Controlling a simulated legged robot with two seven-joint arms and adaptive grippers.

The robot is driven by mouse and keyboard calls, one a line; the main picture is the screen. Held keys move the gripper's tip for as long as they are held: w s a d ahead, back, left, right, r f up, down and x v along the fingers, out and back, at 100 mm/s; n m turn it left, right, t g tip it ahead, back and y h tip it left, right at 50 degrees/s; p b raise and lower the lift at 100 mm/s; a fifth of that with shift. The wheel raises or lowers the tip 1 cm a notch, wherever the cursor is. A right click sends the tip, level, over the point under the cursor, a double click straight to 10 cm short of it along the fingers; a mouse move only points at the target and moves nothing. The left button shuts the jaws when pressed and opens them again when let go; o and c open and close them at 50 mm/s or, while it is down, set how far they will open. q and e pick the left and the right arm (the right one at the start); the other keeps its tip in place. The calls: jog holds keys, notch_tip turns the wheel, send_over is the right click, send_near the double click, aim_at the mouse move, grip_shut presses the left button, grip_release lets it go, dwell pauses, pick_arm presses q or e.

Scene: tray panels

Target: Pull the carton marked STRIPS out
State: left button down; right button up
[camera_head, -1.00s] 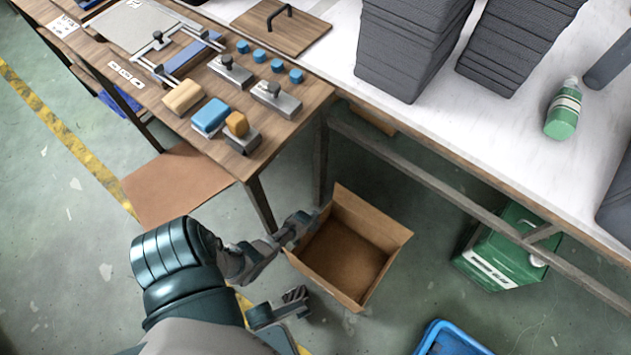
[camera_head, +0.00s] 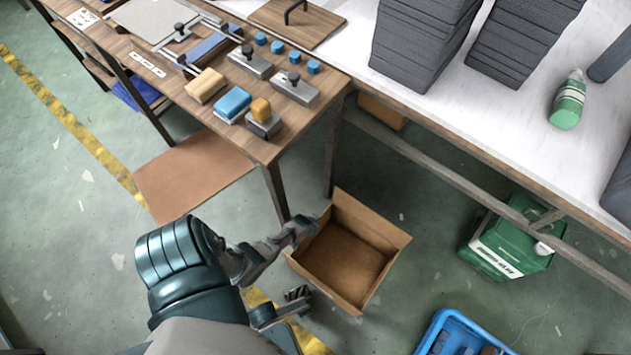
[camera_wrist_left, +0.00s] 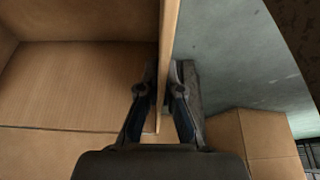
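An open brown carton (camera_head: 382,222) stands on the floor, and its bare inside shows. No STRIPS marking is readable on it. My left gripper (camera_head: 306,228) is at its left rim in the head view. In the left wrist view the fingers (camera_wrist_left: 166,88) are closed on both sides of one cardboard wall (camera_wrist_left: 169,30), one inside and one outside. A second dark gripper part (camera_head: 298,293) is near the carton's front-left side. It seems to be my right gripper, but its finger opening is not clear.
A wooden table (camera_head: 185,70) with blocks and tools stands behind, its leg near the carton. A long bench (camera_head: 480,110) has a low rail. A blue bin (camera_head: 440,325) is at the front right.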

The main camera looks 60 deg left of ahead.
pick_arm(q)
jog(key=c, duration=1.2)
grip_release()
jog(key=shift+c, duration=0.2)
jog(key=shift+r, duration=0.1)
jog(key=shift+v, duration=3.6)
jog(key=shift+s, duration=0.1)
